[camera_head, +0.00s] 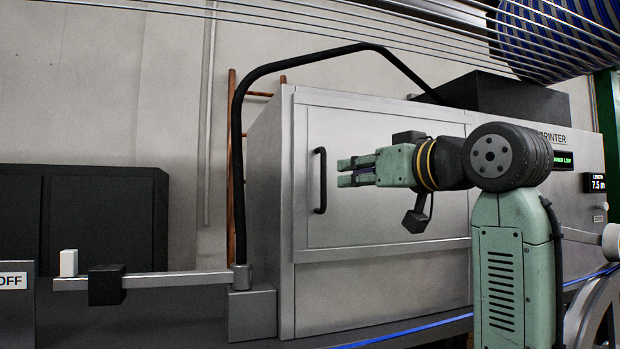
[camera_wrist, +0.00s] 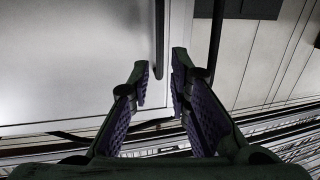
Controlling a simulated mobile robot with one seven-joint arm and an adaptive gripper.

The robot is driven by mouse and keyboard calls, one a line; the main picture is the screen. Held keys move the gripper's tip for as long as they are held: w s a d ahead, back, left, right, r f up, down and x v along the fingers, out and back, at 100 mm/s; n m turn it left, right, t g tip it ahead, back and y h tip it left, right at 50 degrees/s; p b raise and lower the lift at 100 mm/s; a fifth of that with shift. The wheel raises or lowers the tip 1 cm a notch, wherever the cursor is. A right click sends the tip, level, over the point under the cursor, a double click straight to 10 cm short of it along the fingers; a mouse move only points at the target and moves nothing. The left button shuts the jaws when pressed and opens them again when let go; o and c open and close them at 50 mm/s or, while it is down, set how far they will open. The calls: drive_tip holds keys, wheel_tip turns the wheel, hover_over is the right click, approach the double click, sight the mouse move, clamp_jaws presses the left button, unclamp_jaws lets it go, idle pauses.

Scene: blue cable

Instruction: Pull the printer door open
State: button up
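The printer door (camera_head: 375,222) is a pale grey panel on the front of the printer cabinet, and it looks closed. A black vertical bar handle (camera_head: 320,181) is mounted near its left edge. My gripper (camera_head: 341,172) is just right of the handle in the head view, its fingers pointing left, with a visible gap between fingertips and handle. In the wrist view, my gripper (camera_wrist: 160,67) is open and empty, and the handle (camera_wrist: 159,38) lines up between the two fingertips. The fingers do not appear to touch it. Its exact depth is hard to tell.
A black bent pipe (camera_head: 237,150) rises left of the cabinet from a grey metal arm (camera_head: 175,280) with a black block (camera_head: 106,285). A dark cabinet (camera_head: 80,215) stands far left. Cables (camera_head: 330,20) run overhead to a blue reel (camera_head: 560,35). A blue cable (camera_head: 420,331) runs along the front.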

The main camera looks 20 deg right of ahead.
sight(325, 176)
drive_tip(key=p+x, duration=0.3)
drive_tip(key=x, duration=0.5)
drive_tip(key=shift+w+r, duration=0.2)
drive_tip(key=shift+w, duration=0.1)
drive_tip(key=shift+p+x, duration=0.35)
drive_tip(key=shift+x, duration=0.5)
drive_tip(key=shift+a+f, duration=0.1)
drive_tip(key=shift+f, duration=0.05)
drive_tip(key=shift+c, duration=0.2)
clamp_jaws()
drive_tip(key=shift+s, duration=0.1)
